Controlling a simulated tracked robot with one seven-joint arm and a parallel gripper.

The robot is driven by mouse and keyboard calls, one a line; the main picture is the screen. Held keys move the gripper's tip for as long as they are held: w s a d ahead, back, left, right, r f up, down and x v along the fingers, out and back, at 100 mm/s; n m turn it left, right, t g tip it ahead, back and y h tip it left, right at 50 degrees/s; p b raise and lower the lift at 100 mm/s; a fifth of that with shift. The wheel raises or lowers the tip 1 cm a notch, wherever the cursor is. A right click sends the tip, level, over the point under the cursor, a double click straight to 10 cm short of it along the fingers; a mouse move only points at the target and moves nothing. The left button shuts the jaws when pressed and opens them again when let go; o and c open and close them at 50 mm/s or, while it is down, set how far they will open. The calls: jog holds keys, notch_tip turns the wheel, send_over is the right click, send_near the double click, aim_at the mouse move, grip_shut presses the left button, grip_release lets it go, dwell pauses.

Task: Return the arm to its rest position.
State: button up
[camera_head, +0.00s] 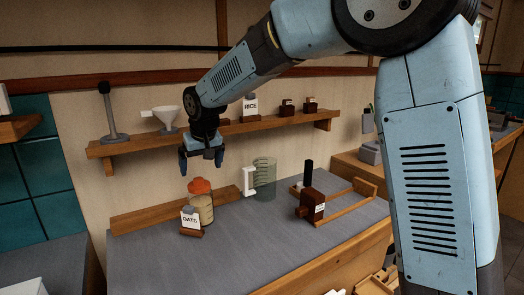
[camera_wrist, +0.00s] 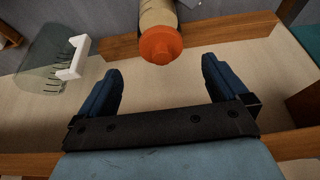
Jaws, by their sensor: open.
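My gripper (camera_head: 202,161) hangs at the end of my blue arm, pointing down in the head view. It is above the counter, in front of the wooden wall shelf. In the wrist view my gripper (camera_wrist: 160,85) has its two fingers wide apart with nothing between them. A jar with an orange lid (camera_head: 200,187) stands on the counter below the gripper, apart from it. The jar's orange lid (camera_wrist: 160,44) shows beyond the fingertips in the wrist view. A card reading OATS (camera_head: 190,218) stands in front of the jar.
The wall shelf (camera_head: 140,147) holds a white funnel (camera_head: 166,116) and a RICE card (camera_head: 251,105), close behind my gripper. The counter's front is clear.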

jog(key=shift+r, duration=0.2)
jog(key=shift+d, duration=0.1)
jog(key=s+d+r+m+t+h, duration=0.15)
jog(key=s+d+r, duration=0.3)
jog(key=d, duration=0.85)
jog(key=s+d+r+m+g, duration=0.1)
jog(key=s+d+r+m, duration=0.3)
jog(key=d, duration=0.8)
jog(key=s+d+f, duration=0.2)
jog(key=s+d, duration=0.6)
jog(key=s, duration=0.1)
jog(key=s+d+f+t, duration=0.1)
jog(key=s+d+f, duration=0.1)
jog(key=s+d, duration=0.6)
jog(key=shift+s+f+m+h, duration=0.25)
jog(key=shift+s+m+h, duration=0.2)
jog(key=shift+s, duration=0.6)
